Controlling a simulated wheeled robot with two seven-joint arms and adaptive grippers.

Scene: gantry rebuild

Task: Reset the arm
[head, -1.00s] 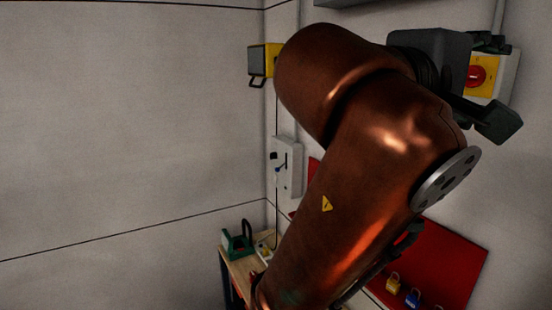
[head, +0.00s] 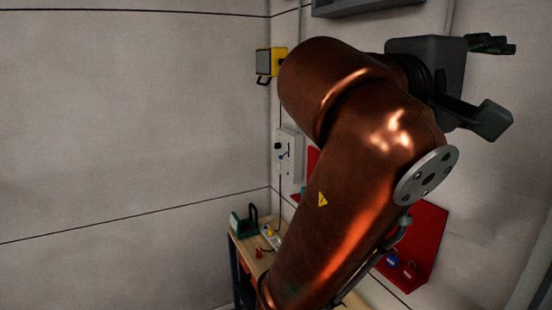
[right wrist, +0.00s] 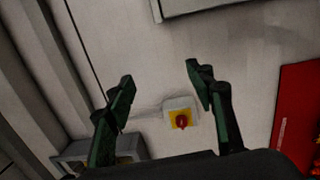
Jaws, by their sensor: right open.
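My right gripper (head: 500,84) is at the upper right of the head view, at the end of my copper-coloured arm. It is open and empty. In the right wrist view its two green fingers (right wrist: 158,80) stand apart, with the pale wall between them. A red rotary switch on a yellow plate and grey box (right wrist: 181,120) is on that wall, seen between the fingers and nearer the right one. It looks apart from both fingers; the gap is hard to judge. This switch does not show in the head view now. My left gripper is not in view.
A grey control box (head: 289,160) with small knobs and a yellow-fronted unit (head: 265,64) are on the wall near the corner. A red board (head: 428,235) with padlocks hangs low right. A wooden bench (head: 246,246) holds a green device (head: 243,222). The left wall is clear.

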